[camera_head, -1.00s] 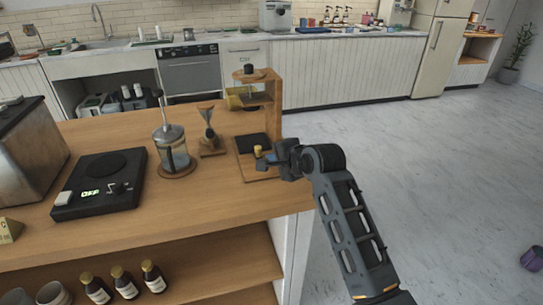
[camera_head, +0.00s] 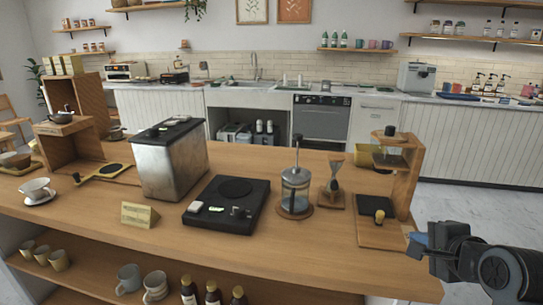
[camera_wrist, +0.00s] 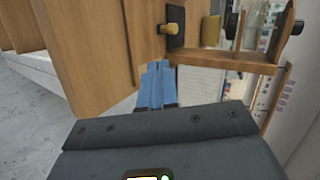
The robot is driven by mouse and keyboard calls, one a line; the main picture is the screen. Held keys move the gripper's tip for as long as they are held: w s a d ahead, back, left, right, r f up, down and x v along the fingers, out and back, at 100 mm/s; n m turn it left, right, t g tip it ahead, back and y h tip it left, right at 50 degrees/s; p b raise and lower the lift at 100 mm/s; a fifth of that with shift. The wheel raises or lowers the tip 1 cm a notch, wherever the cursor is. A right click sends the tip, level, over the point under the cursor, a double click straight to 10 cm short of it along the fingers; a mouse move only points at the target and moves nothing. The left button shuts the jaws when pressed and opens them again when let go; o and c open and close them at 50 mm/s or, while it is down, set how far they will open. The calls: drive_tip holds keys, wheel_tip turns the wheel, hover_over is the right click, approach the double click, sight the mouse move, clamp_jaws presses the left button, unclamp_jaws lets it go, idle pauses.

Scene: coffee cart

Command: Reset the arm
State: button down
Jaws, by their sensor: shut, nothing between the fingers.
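My gripper (camera_head: 416,241) is at the right end of the wooden counter (camera_head: 330,245) in the head view, beside the wooden drip stand's base. In the wrist view its two blue fingers (camera_wrist: 156,85) are together with nothing between them. The wooden stand (camera_head: 404,180) rises just behind it, with a black pad and a small brass-coloured knob (camera_head: 379,216) on its base. The knob also shows in the wrist view (camera_wrist: 173,28), beyond the fingertips. My dark forearm is at the lower right of the head view.
A French press (camera_head: 295,190), a black scale (camera_head: 228,204) and a metal box (camera_head: 170,160) stand on the counter to the left. A cup on a saucer (camera_head: 37,190) is at the far left. Bottles and mugs sit on the shelf below. Open floor lies to the right.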

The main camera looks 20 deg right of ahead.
drive_tip(key=s+a+f+n+t+y, duration=0.1)
drive_tip(key=s+a+f+n, duration=0.35)
drive_tip(key=s+a, duration=0.3)
drive_tip(key=s+a+f+n, duration=0.4)
drive_tip(key=s+a+n, duration=0.2)
drive_tip(key=s+a, duration=0.15)
drive_tip(key=s+a+r+n+t+y, duration=0.1)
drive_tip(key=s+a+r+n, duration=0.2)
drive_tip(key=s, duration=0.5)
drive_tip(key=s+a+r+n+t+y, duration=0.1)
drive_tip(key=s+a+r+n+y, duration=0.1)
drive_tip(key=s+a+n, duration=0.3)
drive_tip(key=s+r+n, duration=0.1)
drive_tip(key=s+n, duration=0.2)
drive_tip(key=shift+s+a+r, duration=0.15)
drive_tip(key=shift+a+r, duration=0.2)
